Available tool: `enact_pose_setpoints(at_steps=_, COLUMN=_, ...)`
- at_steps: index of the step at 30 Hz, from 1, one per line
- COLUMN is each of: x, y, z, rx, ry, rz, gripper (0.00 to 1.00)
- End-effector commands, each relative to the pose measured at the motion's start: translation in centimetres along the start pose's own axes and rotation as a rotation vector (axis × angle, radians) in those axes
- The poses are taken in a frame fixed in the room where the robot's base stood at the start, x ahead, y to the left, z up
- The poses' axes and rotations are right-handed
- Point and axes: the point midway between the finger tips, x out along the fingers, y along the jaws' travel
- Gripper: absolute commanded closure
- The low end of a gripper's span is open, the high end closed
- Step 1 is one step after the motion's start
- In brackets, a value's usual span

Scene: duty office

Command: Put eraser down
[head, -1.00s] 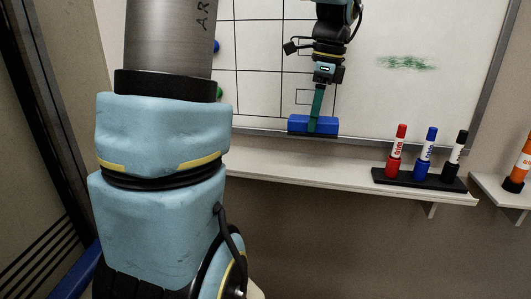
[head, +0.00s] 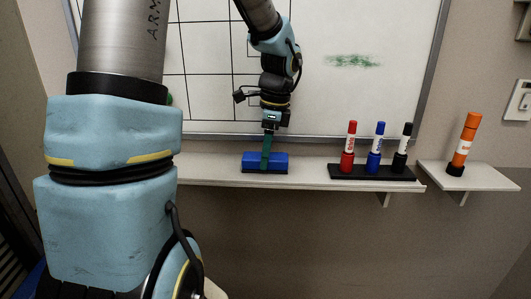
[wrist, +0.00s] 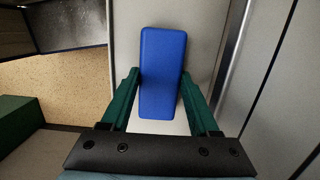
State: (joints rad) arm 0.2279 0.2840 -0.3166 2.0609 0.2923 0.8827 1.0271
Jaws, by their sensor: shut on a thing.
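The blue eraser (head: 278,163) with a dark underside is at the shelf under the whiteboard, left of the markers. My gripper (head: 266,160) points down with its green fingers shut on the eraser's sides. In the wrist view the blue top of the eraser (wrist: 162,70) lies between the two green fingers (wrist: 160,92), over the pale shelf (wrist: 200,35). The eraser looks level, at about shelf height. I cannot tell whether its underside touches the shelf (head: 215,172).
A black holder (head: 371,173) with red, blue and black markers stands on the shelf to the right. An orange marker (head: 463,145) stands on a separate small shelf (head: 495,180). The whiteboard (head: 330,95) behind has a grid and a green smudge (head: 353,61).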

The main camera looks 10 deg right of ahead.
Motion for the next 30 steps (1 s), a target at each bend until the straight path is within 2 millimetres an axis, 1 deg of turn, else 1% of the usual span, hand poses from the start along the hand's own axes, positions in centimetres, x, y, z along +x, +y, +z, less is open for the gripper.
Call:
enact_pose_setpoints(at_steps=5, x=0.1, y=0.0, z=0.0, rx=0.000, ry=0.000, rz=0.000, gripper=0.83)
enact_pose_setpoints(at_steps=6, x=0.1, y=0.0, z=0.0, rx=0.000, ry=0.000, rz=0.000, gripper=0.35)
enact_pose_setpoints(at_steps=13, x=0.1, y=0.0, z=0.0, rx=0.000, ry=0.000, rz=0.000, gripper=0.09)
enact_pose_setpoints(at_steps=20, x=0.0, y=0.0, z=0.0, rx=0.000, ry=0.000, rz=0.000, gripper=0.09)
enact_pose_setpoints(at_steps=23, x=-0.4, y=-0.1, z=0.0, rx=0.000, ry=0.000, rz=-0.002, gripper=0.09)
enact_pose_setpoints(at_steps=26, x=-1.5, y=-0.1, z=0.0, rx=0.000, ry=0.001, rz=-0.005, gripper=0.09)
enact_pose_setpoints(at_steps=30, x=-4.2, y=-0.1, z=0.0, rx=-0.001, ry=0.001, rz=-0.006, gripper=0.09)
